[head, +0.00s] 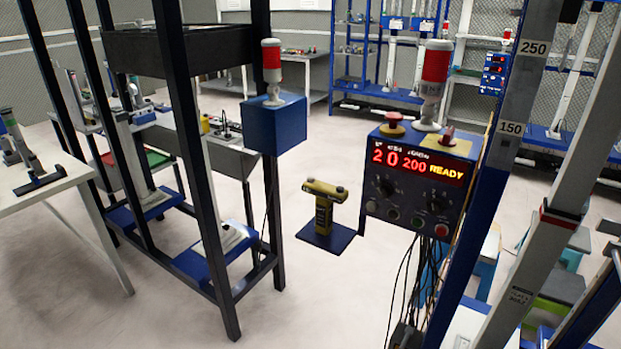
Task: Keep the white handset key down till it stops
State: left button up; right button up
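A yellow and black upright device (324,205), possibly the handset, stands on a small blue plate (340,238) near the middle of the head view. No white key can be made out on it at this size. To its right is a blue control box (420,180) whose red and yellow display (418,166) reads 20, 200 and READY. The box has dark knobs and small round buttons, one of them pale (393,215). Neither of my grippers is in view.
A black frame (190,140) stands at left, with a blue box and red-white lamp (271,65) on it. A blue post (487,190) marked 150 and 250 and a grey slanted post (550,215) stand at right. A white table (40,190) is at far left. Pale floor lies open centrally.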

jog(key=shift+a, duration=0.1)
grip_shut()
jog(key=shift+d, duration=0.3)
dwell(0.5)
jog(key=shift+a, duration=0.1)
